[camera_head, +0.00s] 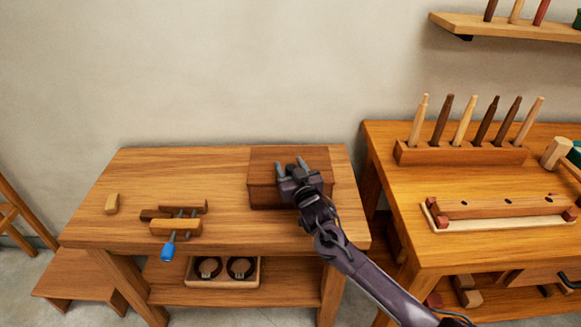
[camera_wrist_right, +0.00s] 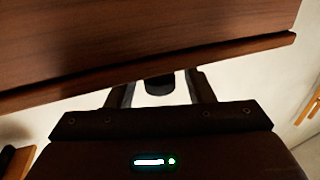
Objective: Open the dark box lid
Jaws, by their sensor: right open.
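The dark box (camera_head: 262,196) stands near the right end of the left workbench. Its dark brown lid (camera_head: 262,160) looks closed in the head view, with part of it behind my right gripper. My right gripper (camera_head: 290,164) is open at the box, its two fingers apart and pointing away from me. In the right wrist view, a broad brown wooden surface (camera_wrist_right: 140,45), which appears to be the box, fills the top. Its lower edge runs across just ahead of the fingers (camera_wrist_right: 160,88), and the fingertips look partly hidden there. I cannot tell whether they touch it. My left gripper is not in view.
A second bench (camera_head: 400,180) on the right holds a rack of tools (camera_head: 460,153).

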